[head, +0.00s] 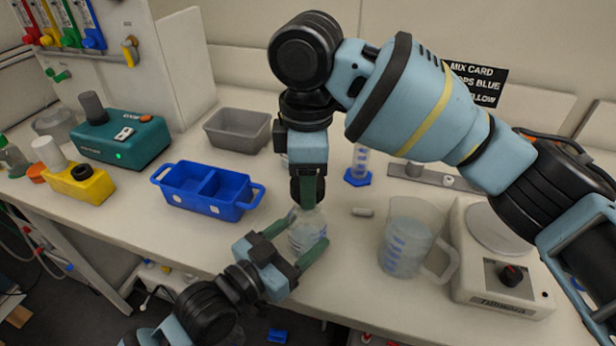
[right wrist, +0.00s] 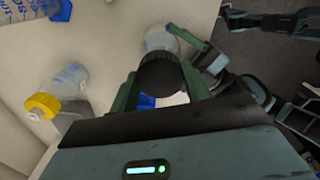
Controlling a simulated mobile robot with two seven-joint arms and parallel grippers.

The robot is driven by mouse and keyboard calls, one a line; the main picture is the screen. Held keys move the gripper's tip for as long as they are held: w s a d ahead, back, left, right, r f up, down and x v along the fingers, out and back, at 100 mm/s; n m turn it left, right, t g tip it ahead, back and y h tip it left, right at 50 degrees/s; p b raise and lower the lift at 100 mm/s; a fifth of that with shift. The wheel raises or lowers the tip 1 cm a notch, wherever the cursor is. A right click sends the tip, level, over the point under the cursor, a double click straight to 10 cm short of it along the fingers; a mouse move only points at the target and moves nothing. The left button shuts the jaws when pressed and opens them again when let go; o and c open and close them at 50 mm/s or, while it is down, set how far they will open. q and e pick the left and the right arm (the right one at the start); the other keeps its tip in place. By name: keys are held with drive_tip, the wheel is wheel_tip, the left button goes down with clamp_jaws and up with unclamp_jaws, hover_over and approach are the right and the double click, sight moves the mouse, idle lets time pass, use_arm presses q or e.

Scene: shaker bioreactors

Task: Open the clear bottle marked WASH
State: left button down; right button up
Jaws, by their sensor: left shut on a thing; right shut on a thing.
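The clear bottle (head: 307,232) stands upright near the front edge of the bench; no WASH lettering can be read on it. My left gripper (head: 296,241) is shut on its body, one finger on each side. My right gripper (head: 308,198) points straight down from above, its fingers around the bottle's top. In the right wrist view, the dark round cap (right wrist: 160,74) sits between the right gripper's green fingers, with the clear bottle body (right wrist: 160,40) beyond it. In the head view, the right gripper hides the cap. Whether the cap has turned cannot be told.
A grey bin (head: 237,131) is behind. A yellow-capped bottle (right wrist: 62,90) stands nearby in the right wrist view. A small white bar (head: 363,212) lies between bottle and jug.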

drive_tip(key=shift+r, duration=1.95)
use_arm(q)
drive_tip(key=shift+c, duration=1.3)
unclamp_jaws()
use_arm(e)
wheel_tip(320, 180, down, 2)
drive_tip(key=shift+f+b, duration=0.25)
drive_tip(key=shift+b, duration=0.3)
use_arm(q)
drive_tip(key=v, duration=1.2)
use_arm(e)
drive_tip(key=shift+w+f, duration=0.1)
drive_tip(key=shift+f, duration=0.05)
